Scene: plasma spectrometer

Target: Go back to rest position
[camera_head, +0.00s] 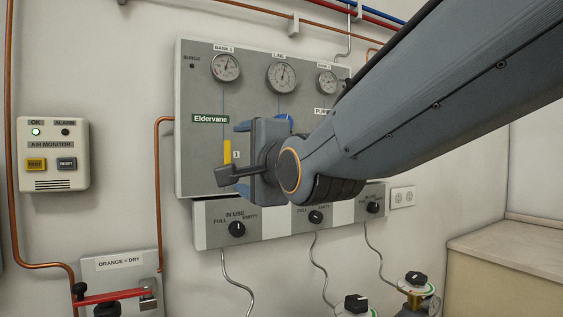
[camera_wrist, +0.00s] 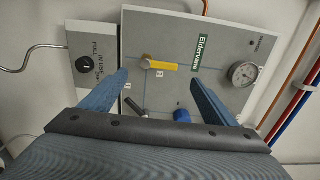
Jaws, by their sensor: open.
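My gripper (camera_head: 243,151) is in front of the grey Eldervane gas panel (camera_head: 200,80), apart from any handle as far as I can tell. In the wrist view my gripper (camera_wrist: 160,90) has its two blue fingers spread wide with nothing held between them. A yellow lever (camera_wrist: 163,66) on the panel lies beyond the fingertips, and it also shows upright in the head view (camera_head: 227,151). A blue knob (camera_wrist: 182,115) and a dark-handled valve (camera_wrist: 134,105) show between the fingers. My arm and gripper hide the panel's lower right in the head view.
Three round gauges, one of them the left gauge (camera_head: 226,67), line the panel's top. A switch box (camera_head: 212,222) with black knobs sits below. An air monitor (camera_head: 54,154) with a green light hangs left. Gas cylinders (camera_head: 355,306) stand below; a counter (camera_head: 510,245) is at right.

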